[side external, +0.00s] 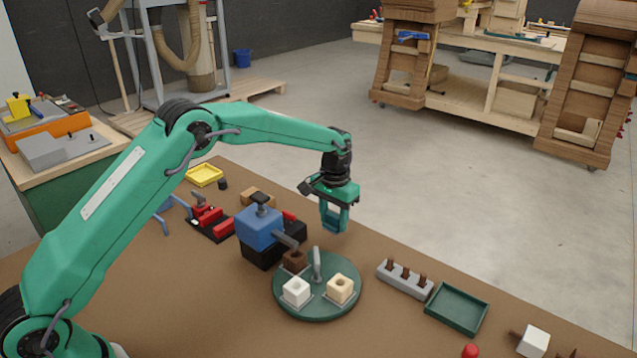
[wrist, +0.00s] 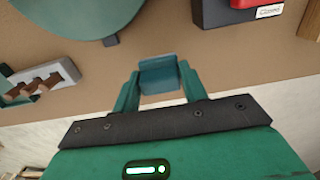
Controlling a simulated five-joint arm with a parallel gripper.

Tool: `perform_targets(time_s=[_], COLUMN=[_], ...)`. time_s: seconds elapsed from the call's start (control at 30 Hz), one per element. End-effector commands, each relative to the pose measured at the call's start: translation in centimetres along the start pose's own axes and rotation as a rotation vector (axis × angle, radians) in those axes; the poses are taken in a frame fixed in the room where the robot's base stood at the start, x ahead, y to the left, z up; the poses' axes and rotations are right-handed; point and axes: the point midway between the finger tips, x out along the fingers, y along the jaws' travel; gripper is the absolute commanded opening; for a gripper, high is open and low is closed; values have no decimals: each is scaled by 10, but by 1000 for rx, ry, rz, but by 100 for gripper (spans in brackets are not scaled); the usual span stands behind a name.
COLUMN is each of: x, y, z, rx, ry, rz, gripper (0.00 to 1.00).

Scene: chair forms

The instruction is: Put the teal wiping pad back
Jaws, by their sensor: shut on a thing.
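The teal wiping pad (wrist: 158,74) is a small block held between the two fingers of my gripper (wrist: 158,88) in the wrist view. In the side external view my gripper (side external: 334,222) points down and hangs above the far edge of the brown table, beyond the green turntable (side external: 316,312). The pad (side external: 332,216) shows there only as a darker teal patch between the fingers. A dark green shallow tray (side external: 457,309) lies on the table at the right, apart from my gripper, and looks empty.
The turntable carries a white block (side external: 296,291), a cream block (side external: 341,289) and a brown block (side external: 294,261). A blue and black device (side external: 260,230) stands left of it. A grey rack with brown pegs (side external: 404,278) stands between turntable and tray.

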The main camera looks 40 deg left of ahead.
Motion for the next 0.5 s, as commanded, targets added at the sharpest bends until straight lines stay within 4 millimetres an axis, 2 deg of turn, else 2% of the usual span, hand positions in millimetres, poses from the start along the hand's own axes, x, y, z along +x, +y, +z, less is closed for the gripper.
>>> perform_targets(time_s=[0.33, 0.5], x=[34, 39], y=[0, 0], z=[1, 0], rx=[0, 0], ry=[-2, -1], rz=[0, 0], gripper=[21, 21])
